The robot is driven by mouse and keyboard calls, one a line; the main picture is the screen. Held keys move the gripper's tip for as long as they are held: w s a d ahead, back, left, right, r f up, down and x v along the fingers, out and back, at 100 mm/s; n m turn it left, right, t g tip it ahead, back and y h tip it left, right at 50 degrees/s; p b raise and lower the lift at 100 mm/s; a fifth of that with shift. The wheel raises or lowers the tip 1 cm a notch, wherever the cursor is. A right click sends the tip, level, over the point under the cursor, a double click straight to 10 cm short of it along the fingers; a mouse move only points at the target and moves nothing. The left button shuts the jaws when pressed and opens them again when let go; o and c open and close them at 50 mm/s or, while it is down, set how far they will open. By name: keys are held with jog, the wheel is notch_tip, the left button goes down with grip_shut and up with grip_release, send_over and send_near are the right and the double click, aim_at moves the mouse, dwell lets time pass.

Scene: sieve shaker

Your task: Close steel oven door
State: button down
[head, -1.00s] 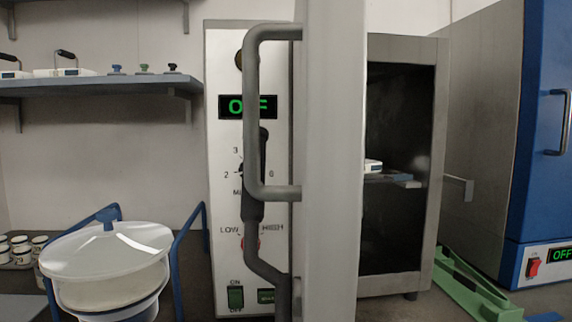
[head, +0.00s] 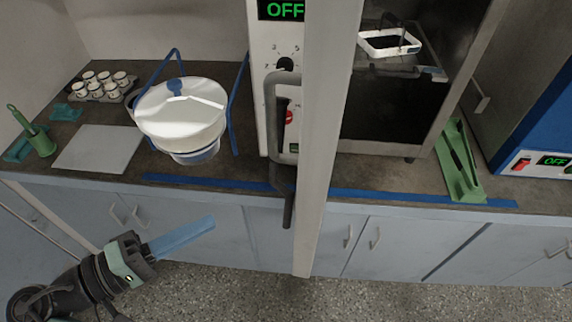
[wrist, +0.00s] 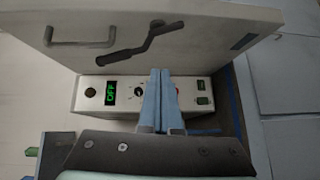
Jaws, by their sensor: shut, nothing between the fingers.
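The steel oven door (head: 327,130) stands open, seen nearly edge-on in the head view, swung out toward me past the counter edge. Its grey handle (head: 272,110) and a dark latch lever are on its left face. In the wrist view the door (wrist: 200,30) spans the top, with the handle (wrist: 82,43) at upper left. The oven's dark inside (head: 400,110) shows right of the door; a white tray (head: 390,43) sits on its shelf. My gripper (head: 212,226) is shut and empty, low in front of the cabinets, left of the door and apart from it. Its fingers also show in the wrist view (wrist: 161,85).
A white-lidded bowl with a blue frame (head: 180,108) stands left of the oven panel (head: 262,90). A green bracket (head: 460,165) and a blue oven (head: 545,130) are to the right. The floor (head: 400,300) before the cabinets is clear.

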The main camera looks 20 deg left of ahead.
jog(key=w+d+r+p, duration=0.2)
jog(key=w+d+p, duration=0.4)
jog(key=d, duration=0.4)
jog(key=shift+w+r+t+h, duration=0.3)
jog(key=shift+h, duration=0.1)
jog(key=shift+d, duration=0.2)
